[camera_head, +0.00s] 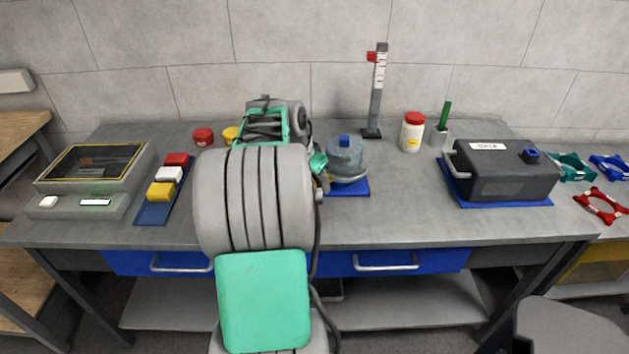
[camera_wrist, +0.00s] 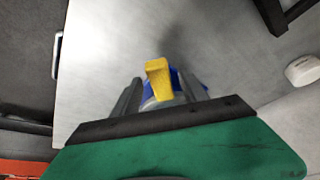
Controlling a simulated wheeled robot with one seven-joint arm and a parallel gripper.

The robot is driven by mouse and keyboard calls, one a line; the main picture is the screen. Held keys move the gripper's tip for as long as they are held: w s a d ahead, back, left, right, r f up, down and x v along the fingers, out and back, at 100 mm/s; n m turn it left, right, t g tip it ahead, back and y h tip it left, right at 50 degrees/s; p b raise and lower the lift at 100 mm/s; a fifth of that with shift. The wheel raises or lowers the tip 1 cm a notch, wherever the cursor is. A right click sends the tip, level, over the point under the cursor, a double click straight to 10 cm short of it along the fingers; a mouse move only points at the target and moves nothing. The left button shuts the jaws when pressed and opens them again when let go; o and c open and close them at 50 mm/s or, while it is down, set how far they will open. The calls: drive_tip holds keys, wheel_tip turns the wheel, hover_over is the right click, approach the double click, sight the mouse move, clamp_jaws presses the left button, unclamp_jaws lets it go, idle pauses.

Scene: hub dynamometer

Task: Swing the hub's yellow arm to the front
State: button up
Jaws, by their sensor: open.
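The hub (camera_head: 345,155) is a grey rounded body with a blue knob on top, on a blue mat right of my arm in the head view. Its yellow arm (camera_wrist: 157,78) shows in the wrist view, pointing toward the top of the picture. My gripper (camera_wrist: 161,84) is open in the wrist view, with one dark finger on each side of the hub. The yellow arm lies between the fingertips; I cannot tell whether they touch it. In the head view my own arm hides the fingers.
A dark DATA box (camera_head: 505,172) sits right on the bench (camera_head: 410,217). A ruler stand (camera_head: 376,95) and a red-lidded jar (camera_head: 412,132) stand behind the hub. A tester (camera_head: 93,178) and coloured blocks (camera_head: 168,174) are left. Bench between hub and DATA box is clear.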

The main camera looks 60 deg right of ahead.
drive_tip(key=shift+c, duration=0.3)
clamp_jaws()
idle(1.0)
